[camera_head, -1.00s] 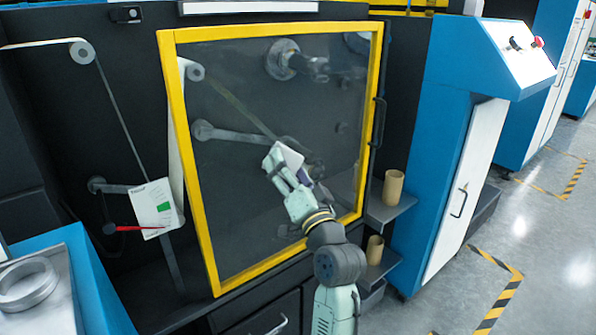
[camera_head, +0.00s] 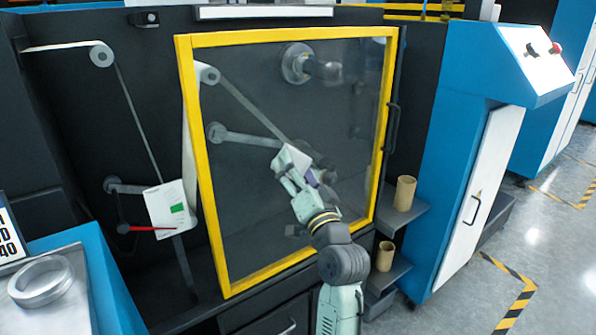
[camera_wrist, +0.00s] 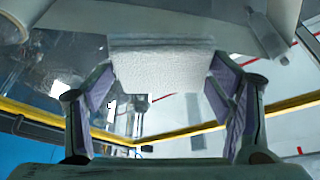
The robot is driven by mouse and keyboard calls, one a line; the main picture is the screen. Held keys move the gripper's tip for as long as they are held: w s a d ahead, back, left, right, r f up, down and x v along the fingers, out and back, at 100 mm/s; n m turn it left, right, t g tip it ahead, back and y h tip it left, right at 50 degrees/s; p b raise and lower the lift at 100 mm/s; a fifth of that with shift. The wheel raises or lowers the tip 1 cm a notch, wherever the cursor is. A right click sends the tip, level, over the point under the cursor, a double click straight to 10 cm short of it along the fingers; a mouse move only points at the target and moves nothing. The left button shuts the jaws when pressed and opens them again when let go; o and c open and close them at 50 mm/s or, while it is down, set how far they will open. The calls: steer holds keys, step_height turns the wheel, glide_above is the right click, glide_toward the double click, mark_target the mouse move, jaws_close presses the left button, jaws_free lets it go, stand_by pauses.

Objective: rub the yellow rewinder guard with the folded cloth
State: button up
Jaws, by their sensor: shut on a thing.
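The rewinder guard (camera_head: 189,120) is a clear panel in a yellow frame, standing upright in front of dark machinery. My gripper (camera_head: 296,176) is in front of the middle of the clear panel. It is shut on the folded cloth (camera_head: 292,158), a pale pad held at the fingertips. In the wrist view, the white textured cloth (camera_wrist: 163,68) sits between the two purple-padded fingers, with the yellow frame (camera_wrist: 290,106) crossing behind. The cloth is at or very near the panel; I cannot tell whether it touches.
A blue cabinet (camera_head: 452,130) stands to the right. Two cardboard cores (camera_head: 404,193) rest on small shelves beside the guard. A black handle (camera_head: 393,127) is on the guard's right side. A white card (camera_head: 168,207) hangs at left, and a metal ring (camera_head: 41,281) lies on a bench.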

mark_target(309, 164)
steer(key=shift+w+a, duration=0.55)
steer(key=shift+w, duration=0.15)
steer(key=shift+d, duration=0.1)
steer(key=shift+w+d+f+b, duration=0.1)
steer(key=shift+w+d+b, duration=0.35)
steer(key=shift+d, duration=0.2)
steer(key=shift+w+d+b, duration=0.35)
steer(key=shift+w+d, duration=0.1)
steer(key=shift+d, duration=0.2)
steer(key=shift+w+d+b, duration=1)
steer(key=shift+w+d, duration=0.35)
steer(key=shift+d, duration=0.3)
steer(key=shift+s+a+p, duration=0.35)
steer(key=shift+s+a, duration=0.1)
steer(key=shift+a, duration=0.25)
steer(key=shift+s+a+p, duration=0.3)
steer(key=shift+s+a, duration=0.15)
steer(key=shift+a, duration=0.2)
steer(key=shift+s+a+p, duration=0.35)
steer(key=shift+s+a, duration=0.35)
steer(key=shift+a, duration=0.2)
steer(key=shift+s+a+p, duration=0.35)
steer(key=shift+s+a, duration=0.3)
steer(key=shift+a, duration=0.25)
